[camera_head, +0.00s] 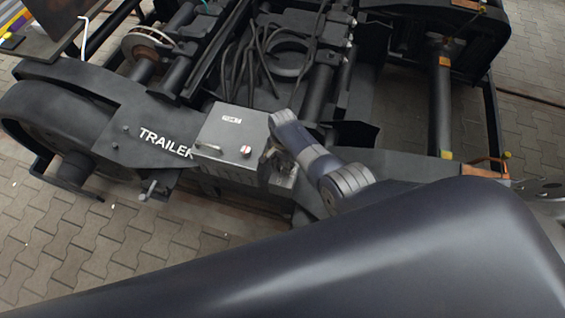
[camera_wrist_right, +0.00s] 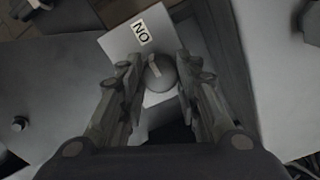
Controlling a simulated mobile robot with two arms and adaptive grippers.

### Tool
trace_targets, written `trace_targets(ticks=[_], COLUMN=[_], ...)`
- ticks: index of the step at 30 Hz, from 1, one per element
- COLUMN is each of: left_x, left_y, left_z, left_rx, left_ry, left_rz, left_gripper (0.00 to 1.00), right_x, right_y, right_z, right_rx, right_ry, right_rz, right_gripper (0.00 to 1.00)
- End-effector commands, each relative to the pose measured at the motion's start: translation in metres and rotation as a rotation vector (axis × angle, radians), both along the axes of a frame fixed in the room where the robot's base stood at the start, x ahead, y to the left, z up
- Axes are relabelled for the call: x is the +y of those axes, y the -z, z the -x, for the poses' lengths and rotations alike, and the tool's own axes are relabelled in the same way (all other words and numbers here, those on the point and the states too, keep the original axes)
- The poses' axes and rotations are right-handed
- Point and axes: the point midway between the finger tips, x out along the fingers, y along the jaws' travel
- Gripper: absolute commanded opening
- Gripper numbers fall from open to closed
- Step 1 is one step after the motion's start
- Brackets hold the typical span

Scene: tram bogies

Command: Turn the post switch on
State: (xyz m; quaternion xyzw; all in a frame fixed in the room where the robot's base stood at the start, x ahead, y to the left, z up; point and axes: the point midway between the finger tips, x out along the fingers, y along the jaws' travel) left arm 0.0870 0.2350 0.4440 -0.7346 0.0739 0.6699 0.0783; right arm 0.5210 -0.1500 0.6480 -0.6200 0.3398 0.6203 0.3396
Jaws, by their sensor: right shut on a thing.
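The post switch shows in the right wrist view as a round grey knob (camera_wrist_right: 161,76) with a pale bar across its face. It sits on a light plate (camera_wrist_right: 118,42) whose label with the letters O and N appears turned round. My right gripper (camera_wrist_right: 157,66) has its two fingers on either side of the knob and is shut on it. My left gripper is in neither view.
Paved floor (camera_head: 90,245) is clear at the lower left.

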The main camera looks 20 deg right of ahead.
Motion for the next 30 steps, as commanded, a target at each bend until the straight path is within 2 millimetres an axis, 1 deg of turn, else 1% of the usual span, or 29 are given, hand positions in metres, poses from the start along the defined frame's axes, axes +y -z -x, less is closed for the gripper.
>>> trace_targets(ticks=[2, 3, 5, 6, 16, 20, 26, 30], left_x=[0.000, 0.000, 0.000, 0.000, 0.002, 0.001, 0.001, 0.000], left_y=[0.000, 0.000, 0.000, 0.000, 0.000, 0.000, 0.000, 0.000], left_z=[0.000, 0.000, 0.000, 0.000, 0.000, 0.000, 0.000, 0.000], left_rx=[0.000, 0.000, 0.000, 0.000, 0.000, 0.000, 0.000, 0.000], left_ry=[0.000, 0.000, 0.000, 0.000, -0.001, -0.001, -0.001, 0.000], left_rz=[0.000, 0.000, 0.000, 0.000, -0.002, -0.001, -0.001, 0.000], left_gripper=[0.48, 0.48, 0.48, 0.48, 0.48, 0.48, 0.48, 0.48], right_x=[-0.001, -0.001, -0.001, -0.001, 0.000, 0.000, 0.000, 0.000], right_y=[0.000, 0.000, 0.000, 0.000, 0.000, -0.004, -0.022, -0.041], right_z=[-0.001, -0.001, -0.001, -0.001, 0.000, -0.001, -0.001, -0.001], right_rx=[-0.003, -0.003, -0.003, -0.003, -0.001, -0.003, -0.003, -0.005], right_ry=[0.002, 0.002, 0.002, 0.002, 0.000, 0.000, 0.000, 0.000], right_rz=[0.001, 0.001, 0.001, 0.001, 0.000, -0.001, -0.001, -0.001], right_gripper=[0.07, 0.33, 0.46, 0.51, 0.51, 0.51, 0.51, 0.51])
